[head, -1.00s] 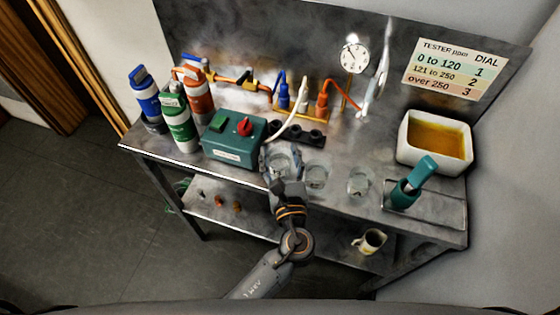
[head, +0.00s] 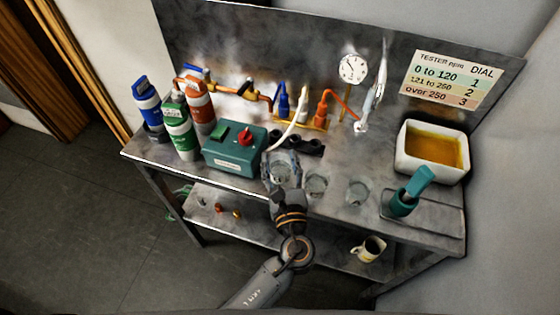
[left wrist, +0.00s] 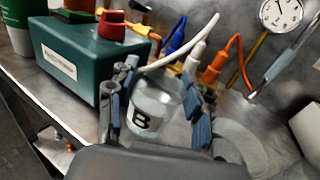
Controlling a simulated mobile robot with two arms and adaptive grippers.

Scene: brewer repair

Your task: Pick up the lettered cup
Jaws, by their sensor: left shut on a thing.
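My left gripper (head: 282,168) is at the front edge of the steel bench, just right of the green box. It is shut on a small clear cup. In the left wrist view its two fingers (left wrist: 158,100) press on either side of the lettered cup (left wrist: 150,118), which bears a black B on a pale label. The cup is upright. I cannot tell whether its base is touching the bench. Two more clear cups stand to its right, a middle one (head: 315,187) and a right one (head: 358,193); any letters on them are unreadable. My right gripper is out of view.
The green box (head: 235,152) with a red knob is close on the left. A white hose (left wrist: 183,52) arches behind the cup. A teal-handled tester (head: 410,190) and a white basin (head: 405,160) of amber liquid stand right. A mug (head: 370,248) sits on the lower shelf.

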